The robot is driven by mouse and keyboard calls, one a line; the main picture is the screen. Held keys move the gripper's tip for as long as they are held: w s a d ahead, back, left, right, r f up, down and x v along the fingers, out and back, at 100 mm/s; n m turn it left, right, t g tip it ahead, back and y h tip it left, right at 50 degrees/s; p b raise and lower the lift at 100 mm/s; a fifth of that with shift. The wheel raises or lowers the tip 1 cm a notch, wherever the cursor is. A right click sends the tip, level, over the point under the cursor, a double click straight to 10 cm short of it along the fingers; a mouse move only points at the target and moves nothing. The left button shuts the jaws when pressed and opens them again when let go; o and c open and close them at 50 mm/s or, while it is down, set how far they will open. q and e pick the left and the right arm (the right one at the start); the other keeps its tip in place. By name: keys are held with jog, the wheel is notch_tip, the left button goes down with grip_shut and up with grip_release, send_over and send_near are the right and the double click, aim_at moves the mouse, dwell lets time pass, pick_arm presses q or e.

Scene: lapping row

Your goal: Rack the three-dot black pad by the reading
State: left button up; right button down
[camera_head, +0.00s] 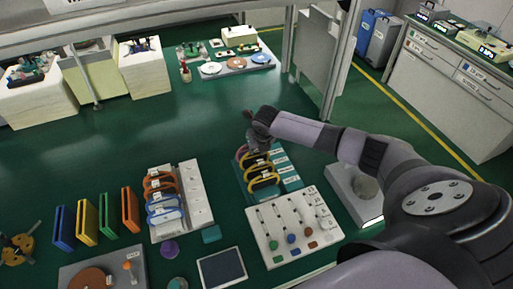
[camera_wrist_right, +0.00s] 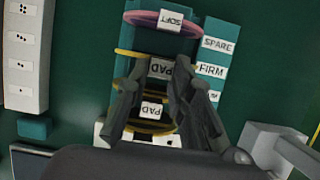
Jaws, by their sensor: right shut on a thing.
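My right gripper (camera_head: 257,141) is over the far end of a teal rack (camera_head: 290,178). In the right wrist view its fingers (camera_wrist_right: 158,72) are closed about a yellow-rimmed black pad (camera_wrist_right: 161,68) labelled PAD. Whether the pad is clear of its slot I cannot tell. Another yellow-rimmed pad (camera_wrist_right: 152,110) sits closer to the wrist camera, and a pink pad (camera_wrist_right: 150,18) labelled SOFT lies beyond. The rack's side labels read SPARE and FIRM. A white strip with dot labels (camera_wrist_right: 20,50) stands left; it also shows in the head view (camera_head: 195,195). My left gripper is out of view.
Orange- and blue-rimmed pads (camera_head: 162,199) stand in a rack left of the teal one. A white panel with sliders and coloured knobs (camera_head: 293,227) is in front. A white device with a grey round top (camera_head: 352,197) stands right. Coloured upright panels (camera_head: 87,222) stand left.

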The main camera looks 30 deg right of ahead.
jog(key=shift+f+b, duration=0.4)
jog(key=shift+f, duration=0.3)
jog(key=c, duration=1.3)
grip_release()
jog(key=v, duration=1.2)
